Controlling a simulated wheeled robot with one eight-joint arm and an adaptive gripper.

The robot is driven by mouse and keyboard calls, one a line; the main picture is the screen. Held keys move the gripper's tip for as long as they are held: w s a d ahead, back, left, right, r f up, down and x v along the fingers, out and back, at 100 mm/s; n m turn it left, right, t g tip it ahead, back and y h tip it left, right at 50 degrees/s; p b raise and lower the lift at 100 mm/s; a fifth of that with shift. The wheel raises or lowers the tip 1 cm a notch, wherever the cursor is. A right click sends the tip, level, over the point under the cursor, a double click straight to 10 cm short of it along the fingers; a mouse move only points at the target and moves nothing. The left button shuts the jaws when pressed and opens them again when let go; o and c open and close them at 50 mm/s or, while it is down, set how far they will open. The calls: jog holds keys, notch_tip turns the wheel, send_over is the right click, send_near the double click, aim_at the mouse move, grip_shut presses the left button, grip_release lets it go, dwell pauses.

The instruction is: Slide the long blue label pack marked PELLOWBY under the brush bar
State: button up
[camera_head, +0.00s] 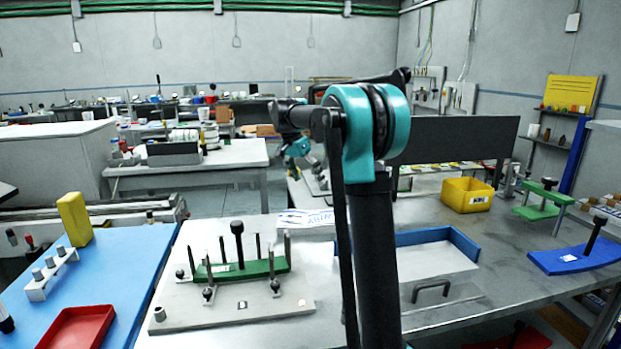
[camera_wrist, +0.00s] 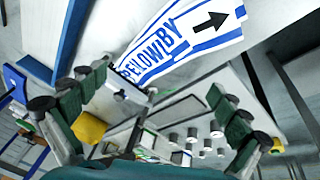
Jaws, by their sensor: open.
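The label pack is a long white strip with blue stripes, blue lettering reading like PELLOWBY and a black arrow. In the wrist view, the pack (camera_wrist: 185,35) runs slantwise beyond my gripper (camera_wrist: 155,90), its lower end between the two spread fingers. My gripper is open; no finger is seen pressing on the pack. In the head view, part of the pack (camera_head: 306,217) shows behind my arm, and its right end is hidden. A grey plate (camera_head: 200,314) carries upright posts and a green bar (camera_head: 243,268) with a black knob. I cannot tell which part is the brush bar.
A blue-walled tray (camera_head: 462,243) and a grey handle (camera_head: 431,287) are right of my arm. A yellow bin (camera_head: 467,195), a green stand (camera_head: 544,203) and a blue knobbed plate (camera_head: 576,258) stand farther right. A red tray (camera_head: 78,326) lies on the blue surface at left.

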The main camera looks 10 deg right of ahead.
aim_at(329, 219)
jog(key=d+f+m, duration=0.2)
jog(key=f, duration=0.3)
jog(key=d+f+m, duration=0.2)
jog(key=d+f, duration=0.1)
jog(key=f, duration=0.2)
jog(key=d+f+m, duration=0.2)
jog(key=f, duration=0.2)
jog(key=shift+d+f+h, duration=0.15)
jog(key=shift+f+h, duration=0.15)
jog(key=shift+f, duration=0.1)
jog(key=shift+c, duration=0.5)
jog(key=c, duration=1.5)
jog(key=o, duration=1.6)
